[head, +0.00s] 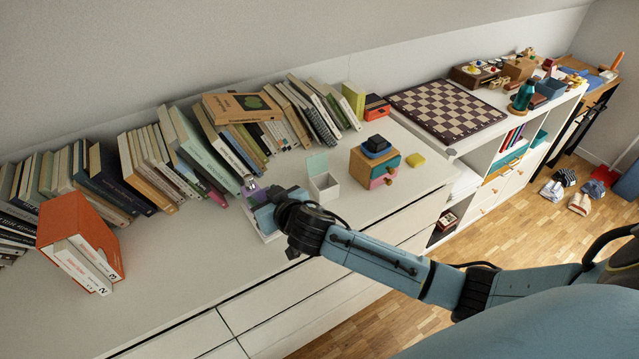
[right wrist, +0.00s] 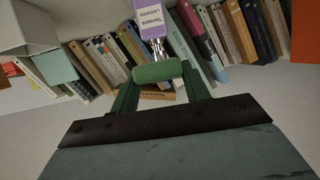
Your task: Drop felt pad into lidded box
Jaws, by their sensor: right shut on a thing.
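The lidded box (head: 325,187) is a small white box on the white cabinet top. Its pale green lid (head: 318,164) stands open at the back. The box also shows at the upper left of the right wrist view (right wrist: 28,28). My right gripper (head: 262,216) is just left of the box, low over the cabinet top. In the right wrist view its fingers are shut on a green rounded pad (right wrist: 157,72), which looks like the felt pad. In the head view the pad is hidden or cannot be made out. My left gripper is not in view.
A purple labelled bottle (head: 252,188) stands just behind my right gripper. A row of leaning books (head: 200,150) lines the wall. A small drawer block (head: 374,166) and a yellow pad (head: 415,160) are right of the box. An orange book box (head: 85,235) stands left.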

